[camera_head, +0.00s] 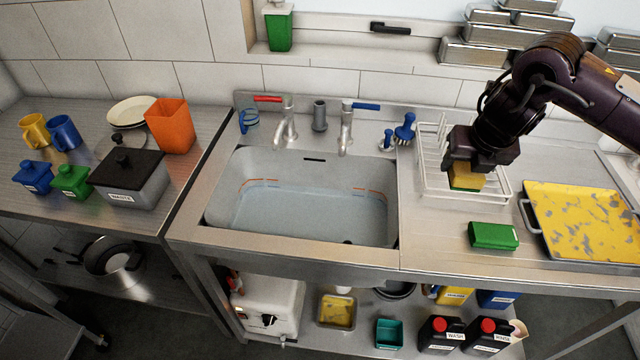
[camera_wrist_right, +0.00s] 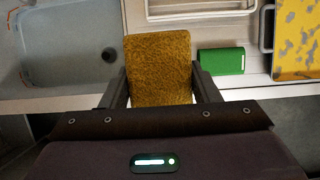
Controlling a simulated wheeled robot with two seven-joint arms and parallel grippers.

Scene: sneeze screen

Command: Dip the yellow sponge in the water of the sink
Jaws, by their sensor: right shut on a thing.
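The yellow sponge (camera_head: 467,178) is held in my right gripper (camera_head: 470,170), which is shut on it, above the white wire rack right of the sink in the head view. In the right wrist view the sponge (camera_wrist_right: 158,68) sits between the two dark fingers of the right gripper (camera_wrist_right: 162,88). The sink (camera_head: 222,202) is a grey basin left of the sponge, with bluish water (camera_head: 305,215) in it. The basin also shows at the left of the right wrist view (camera_wrist_right: 60,45). My left gripper is not in view.
A white wire rack (camera_head: 425,160) stands on the right counter. A green sponge-like block (camera_head: 493,235) and a yellow-stained tray (camera_head: 585,225) lie nearby. Two taps (camera_head: 285,122) (camera_head: 346,130) rise behind the basin. An orange container (camera_head: 170,125) and a lidded grey box (camera_head: 138,190) stand left.

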